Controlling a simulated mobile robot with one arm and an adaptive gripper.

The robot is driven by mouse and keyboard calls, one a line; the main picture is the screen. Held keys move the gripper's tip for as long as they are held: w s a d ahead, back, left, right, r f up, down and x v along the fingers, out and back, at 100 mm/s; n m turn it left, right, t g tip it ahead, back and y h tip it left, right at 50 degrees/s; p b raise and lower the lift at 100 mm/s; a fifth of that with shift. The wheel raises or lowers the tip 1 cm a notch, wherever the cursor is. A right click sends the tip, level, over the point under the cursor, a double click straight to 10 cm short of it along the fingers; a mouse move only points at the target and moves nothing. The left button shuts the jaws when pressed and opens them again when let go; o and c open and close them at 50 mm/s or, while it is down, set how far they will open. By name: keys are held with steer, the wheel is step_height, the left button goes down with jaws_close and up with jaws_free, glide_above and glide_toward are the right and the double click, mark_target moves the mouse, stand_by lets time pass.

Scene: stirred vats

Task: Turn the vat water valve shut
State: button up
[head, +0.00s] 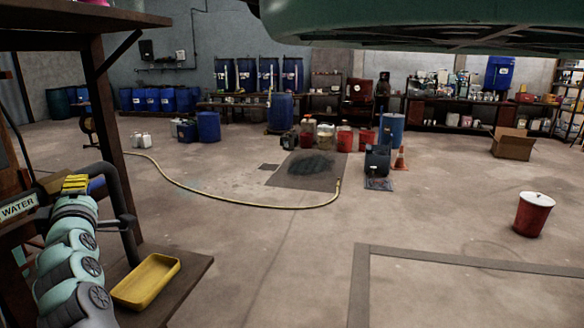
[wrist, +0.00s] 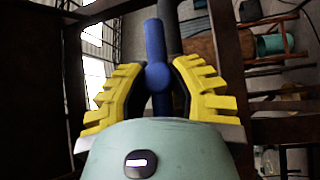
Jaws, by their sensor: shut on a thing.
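The water valve's blue handle (wrist: 155,40) runs up between my gripper's yellow fingers in the wrist view, with a round blue hub in the middle. In the head view a small bit of the blue handle (head: 97,184) shows just past the yellow fingers, at the left edge. My gripper (wrist: 160,76) is closed around the handle, one finger on each side; in the head view my gripper (head: 76,184) is seen from behind. A dark pipe (head: 120,185) bends down beside the valve. A white WATER label (head: 18,207) is left of it. The finger contact is partly hidden.
A yellow tray (head: 147,282) sits on a wooden shelf (head: 185,300) below the pipe. A wooden post (head: 108,130) stands close behind. A green vat underside (head: 420,25) hangs at the top right. A yellow hose (head: 230,203) crosses the floor; a red bucket (head: 533,215) stands right.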

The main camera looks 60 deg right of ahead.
steer(key=shift+f, duration=0.1)
jaws_close()
steer(key=shift+p, duration=0.45)
steer(key=m+g+p, duration=0.1)
steer(key=p, duration=0.1)
steer(key=m+g+y+p, duration=0.1)
steer(key=p, duration=0.2)
steer(key=shift+r+m+g, duration=0.3)
steer(key=shift+r+m, duration=0.1)
steer(key=m+g+y+p, duration=0.2)
steer(key=p, duration=0.2)
steer(key=shift+d+f+m+y, duration=0.1)
steer(key=shift+m+y, duration=0.2)
steer(key=m+g+y, duration=0.2)
steer(key=shift+f+y, duration=0.2)
steer(key=shift+y, duration=0.2)
steer(key=m+g+y+b, duration=0.2)
steer(key=y, duration=0.1)
steer(key=shift+y, duration=0.4)
